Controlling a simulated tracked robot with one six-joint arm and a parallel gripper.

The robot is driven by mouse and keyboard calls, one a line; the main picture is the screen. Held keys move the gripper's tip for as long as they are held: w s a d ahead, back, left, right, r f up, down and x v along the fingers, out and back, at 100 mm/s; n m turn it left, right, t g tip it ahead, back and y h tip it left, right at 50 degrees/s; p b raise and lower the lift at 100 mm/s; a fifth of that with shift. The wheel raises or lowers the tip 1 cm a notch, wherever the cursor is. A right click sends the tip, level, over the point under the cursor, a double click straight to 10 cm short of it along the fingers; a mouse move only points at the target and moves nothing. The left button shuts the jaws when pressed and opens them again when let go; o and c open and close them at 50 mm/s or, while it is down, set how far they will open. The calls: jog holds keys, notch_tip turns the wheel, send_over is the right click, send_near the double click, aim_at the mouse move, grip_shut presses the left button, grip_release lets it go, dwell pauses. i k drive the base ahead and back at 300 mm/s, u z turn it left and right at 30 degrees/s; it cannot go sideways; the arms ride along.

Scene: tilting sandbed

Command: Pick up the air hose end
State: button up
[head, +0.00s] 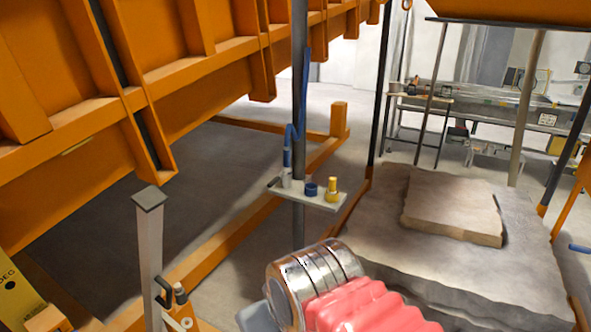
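A blue air hose (305,85) runs down a dark grey upright pole in the middle of the head view. Its lower part bends away from the pole to a blue end piece (287,158) with a pale tip, just above the left part of a small light shelf (326,201). I cannot tell whether the tip touches the shelf or sits in a holder. My silver and red arm part shows at the bottom centre, below and apart from the shelf. The fingers of my gripper are not in view.
A blue cap (311,190) and a yellow fitting (332,189) stand on the shelf, close right of the hose end. A large orange frame (200,70) overhangs the left. A grey post (150,240) stands lower left. A rough stone slab (455,208) lies at the right.

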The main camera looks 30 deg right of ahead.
aim_at(287, 166)
jog(key=k, duration=0.65)
jog(key=z, duration=0.5)
jog(key=i, duration=0.9)
jog(key=z, duration=0.4)
jog(key=i, duration=0.8)
jog(key=u, duration=0.75)
jog(key=i, duration=0.75)
jog(key=u, duration=0.55)
